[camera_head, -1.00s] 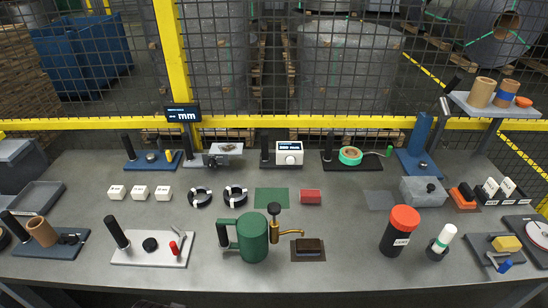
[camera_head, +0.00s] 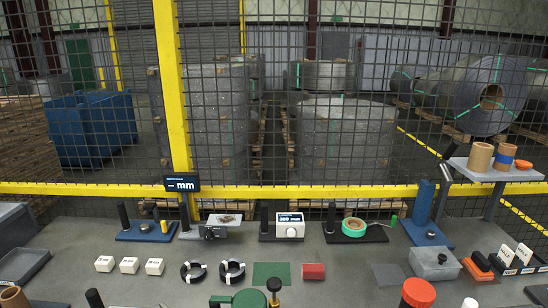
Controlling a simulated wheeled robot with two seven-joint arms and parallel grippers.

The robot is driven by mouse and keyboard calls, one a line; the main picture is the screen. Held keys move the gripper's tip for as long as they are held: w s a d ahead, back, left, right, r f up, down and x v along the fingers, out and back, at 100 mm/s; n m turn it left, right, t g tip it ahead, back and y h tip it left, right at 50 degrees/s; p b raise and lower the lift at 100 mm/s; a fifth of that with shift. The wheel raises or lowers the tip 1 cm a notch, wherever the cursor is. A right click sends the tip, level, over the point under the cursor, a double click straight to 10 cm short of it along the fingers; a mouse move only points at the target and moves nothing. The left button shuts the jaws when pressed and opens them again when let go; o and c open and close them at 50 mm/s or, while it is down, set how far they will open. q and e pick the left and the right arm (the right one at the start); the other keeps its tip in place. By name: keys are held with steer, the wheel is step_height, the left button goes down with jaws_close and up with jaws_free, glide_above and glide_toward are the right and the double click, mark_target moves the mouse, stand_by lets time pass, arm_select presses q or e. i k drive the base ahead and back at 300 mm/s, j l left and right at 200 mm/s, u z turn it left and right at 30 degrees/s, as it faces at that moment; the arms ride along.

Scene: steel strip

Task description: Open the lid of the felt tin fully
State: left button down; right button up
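No thing in view is clearly marked as the felt tin. A grey box (camera_head: 428,266) with a dark knob on top stands at the right of the bench and looks like a lidded tin; its top appears closed. A small red block (camera_head: 313,271) lies near the middle, beside a green mat (camera_head: 271,274). Neither of my grippers shows in the head view.
A grey mat (camera_head: 388,274) lies left of the grey box. Instruments, including a white gauge box (camera_head: 290,226), line the back before a mesh fence.

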mark_target(437, 254)
steer(key=l, duration=0.7)
steer(key=i+l, duration=0.1)
steer(key=l, duration=1.35)
steer(key=i+z, duration=0.05)
